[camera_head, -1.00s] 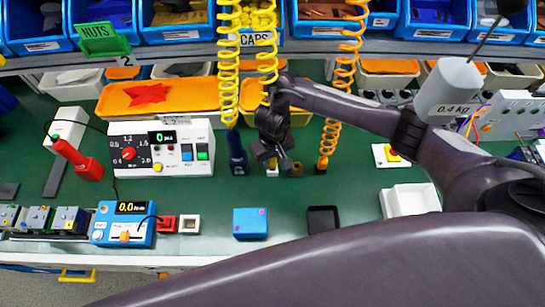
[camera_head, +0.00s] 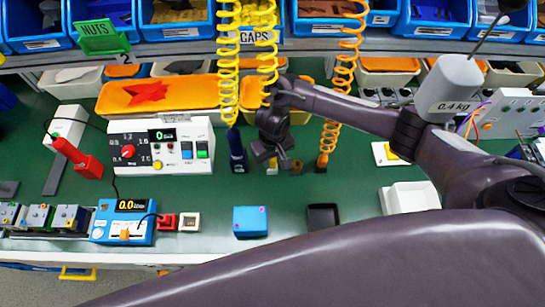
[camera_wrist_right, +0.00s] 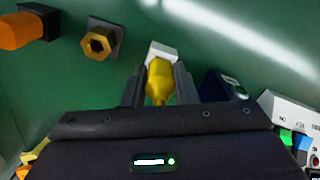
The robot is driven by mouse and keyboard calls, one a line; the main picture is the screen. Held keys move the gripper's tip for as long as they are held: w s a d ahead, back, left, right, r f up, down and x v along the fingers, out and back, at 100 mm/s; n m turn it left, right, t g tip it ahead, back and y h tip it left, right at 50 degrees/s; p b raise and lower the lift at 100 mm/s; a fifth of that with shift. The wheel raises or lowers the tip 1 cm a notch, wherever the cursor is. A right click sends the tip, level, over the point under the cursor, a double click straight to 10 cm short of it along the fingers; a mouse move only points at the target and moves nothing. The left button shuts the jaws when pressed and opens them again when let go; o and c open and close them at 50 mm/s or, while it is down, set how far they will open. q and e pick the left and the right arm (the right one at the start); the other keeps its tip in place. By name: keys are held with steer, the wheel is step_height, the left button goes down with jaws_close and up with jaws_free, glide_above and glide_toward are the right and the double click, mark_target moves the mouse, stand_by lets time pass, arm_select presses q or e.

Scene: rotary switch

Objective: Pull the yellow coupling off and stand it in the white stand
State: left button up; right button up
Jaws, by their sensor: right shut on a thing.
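The yellow coupling (camera_wrist_right: 158,80) is between the fingers of my right gripper (camera_wrist_right: 160,88) in the wrist view. The gripper is shut on it. The coupling's far end meets a small white block (camera_wrist_right: 162,51) on the green surface, and I see no gap between them. In the head view my right gripper (camera_head: 268,158) hides the coupling, and a little of the white block (camera_head: 272,171) shows below it. A small white square piece with a dark opening (camera_head: 189,222) stands at the front left and looks like the white stand. My left gripper is not in view.
A blue plug (camera_head: 237,155) and a brass hex fitting (camera_wrist_right: 100,43) flank the gripper closely. An orange coupling (camera_wrist_right: 21,30) sits past the brass fitting. Yellow coiled hoses (camera_head: 229,60) hang nearby. A red block (camera_head: 167,222) adjoins the white square; a blue block (camera_head: 250,222) stands right of it.

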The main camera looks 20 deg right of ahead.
steer(key=shift+f, duration=0.45)
stand_by(0.5)
steer(key=o, duration=1.1)
steer(key=shift+c, duration=0.2)
steer(key=shift+r, duration=0.1)
step_height(320, 180, up, 8)
steer(key=p, duration=0.3)
steer(key=shift+f, duration=0.2)
